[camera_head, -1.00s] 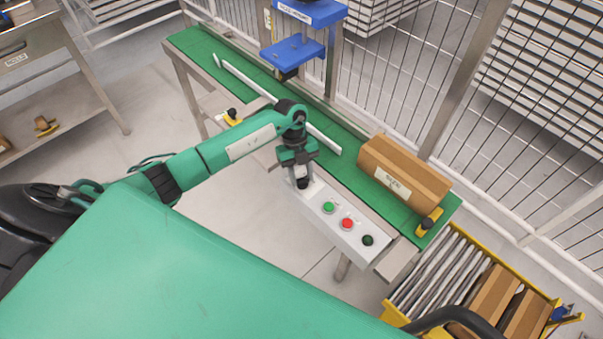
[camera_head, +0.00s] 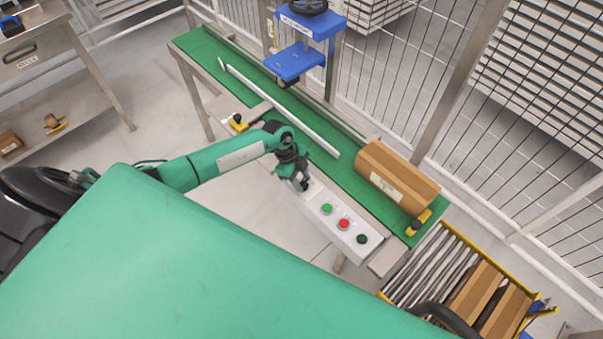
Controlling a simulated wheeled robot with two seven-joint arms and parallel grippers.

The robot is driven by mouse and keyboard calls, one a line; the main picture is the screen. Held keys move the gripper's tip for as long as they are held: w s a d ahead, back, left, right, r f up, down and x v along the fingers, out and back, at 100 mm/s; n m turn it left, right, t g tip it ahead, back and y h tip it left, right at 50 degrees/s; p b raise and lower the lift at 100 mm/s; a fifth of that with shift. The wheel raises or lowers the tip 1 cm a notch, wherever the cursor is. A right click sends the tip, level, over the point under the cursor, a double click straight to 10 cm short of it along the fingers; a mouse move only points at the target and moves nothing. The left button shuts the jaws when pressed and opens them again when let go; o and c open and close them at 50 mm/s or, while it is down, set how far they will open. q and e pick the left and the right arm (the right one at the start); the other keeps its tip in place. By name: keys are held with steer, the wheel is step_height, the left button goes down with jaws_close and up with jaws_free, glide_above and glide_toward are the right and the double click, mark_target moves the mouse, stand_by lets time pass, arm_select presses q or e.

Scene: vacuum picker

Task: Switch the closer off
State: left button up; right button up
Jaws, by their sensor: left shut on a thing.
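A grey control box (camera_head: 352,231) is fixed along the near side of the green conveyor (camera_head: 238,86). It carries a green button (camera_head: 326,209), a red button (camera_head: 344,223) and a dark button (camera_head: 362,239). My left gripper (camera_head: 303,185) points down at the box's upper-left end. It is shut on a dark switch knob there, which the fingers mostly hide, so its setting cannot be read. The blue closer (camera_head: 304,45) stands over the conveyor at the back. My right gripper is not in view.
A brown carton (camera_head: 397,178) lies on the conveyor's right end. A white guide rail (camera_head: 285,110) runs along the belt. Yellow-and-black stops (camera_head: 418,222) sit at the edges. A roller track (camera_head: 437,266) with cartons is at lower right; wire fencing stands behind.

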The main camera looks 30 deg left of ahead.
arm_select(q)
steer(key=shift+n+p, duration=0.35)
steer(key=shift+n, duration=0.05)
steer(key=o, duration=1)
steer(key=b+v, duration=0.2)
steer(key=v, duration=1.2)
steer(key=shift+s+f, duration=0.1)
steer(key=shift+s, duration=0.1)
